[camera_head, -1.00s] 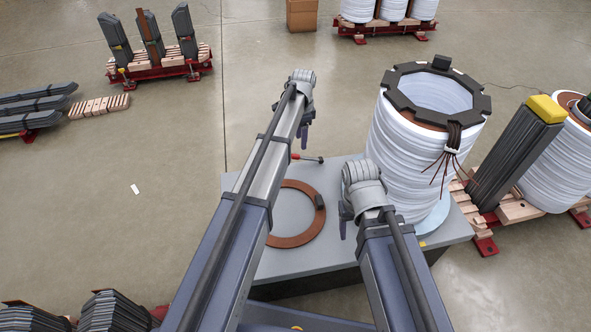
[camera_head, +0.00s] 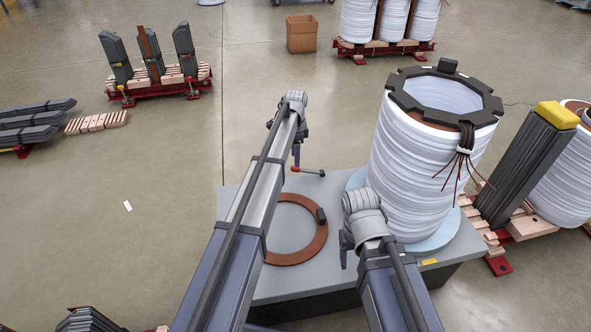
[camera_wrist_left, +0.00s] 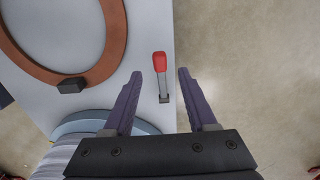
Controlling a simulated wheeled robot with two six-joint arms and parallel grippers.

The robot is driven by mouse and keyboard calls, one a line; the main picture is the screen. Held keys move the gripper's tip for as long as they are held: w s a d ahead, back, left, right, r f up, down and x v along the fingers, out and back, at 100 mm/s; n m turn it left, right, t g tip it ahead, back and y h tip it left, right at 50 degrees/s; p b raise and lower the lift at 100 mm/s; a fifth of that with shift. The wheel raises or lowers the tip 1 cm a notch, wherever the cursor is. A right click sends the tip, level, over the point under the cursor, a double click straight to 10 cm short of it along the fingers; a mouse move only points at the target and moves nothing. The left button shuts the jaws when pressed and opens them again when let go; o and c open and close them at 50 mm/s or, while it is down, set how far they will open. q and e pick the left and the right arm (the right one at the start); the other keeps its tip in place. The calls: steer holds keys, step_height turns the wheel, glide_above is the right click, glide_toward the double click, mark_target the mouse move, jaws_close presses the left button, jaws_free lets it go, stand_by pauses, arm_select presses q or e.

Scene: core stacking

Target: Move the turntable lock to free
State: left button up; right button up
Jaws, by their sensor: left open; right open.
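The turntable lock is a small lever with a red knob (camera_head: 295,169) and a dark rod pointing right, at the far edge of the grey table (camera_head: 281,288). In the left wrist view the red knob (camera_wrist_left: 159,61) lies between my left fingers as seen from above. My left gripper (camera_wrist_left: 160,73) is open and empty; I cannot tell its height over the lever. In the head view it hangs just beyond the knob (camera_head: 297,155). The light blue turntable disc (camera_head: 440,236) carries a tall white coil. My right gripper (camera_head: 345,252) is open, over the table left of the coil.
A brown ring (camera_head: 316,243) with a small black block lies on the table, partly hidden by my left arm. A dark octagonal frame (camera_head: 400,95) tops the white coil (camera_head: 415,160).

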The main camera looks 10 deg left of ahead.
mark_target(307, 171)
arm_select(q)
step_height(307, 171, down, 5)
steer(key=b, duration=0.4)
steer(key=shift+r, duration=0.1)
jaws_close()
stand_by(1.2)
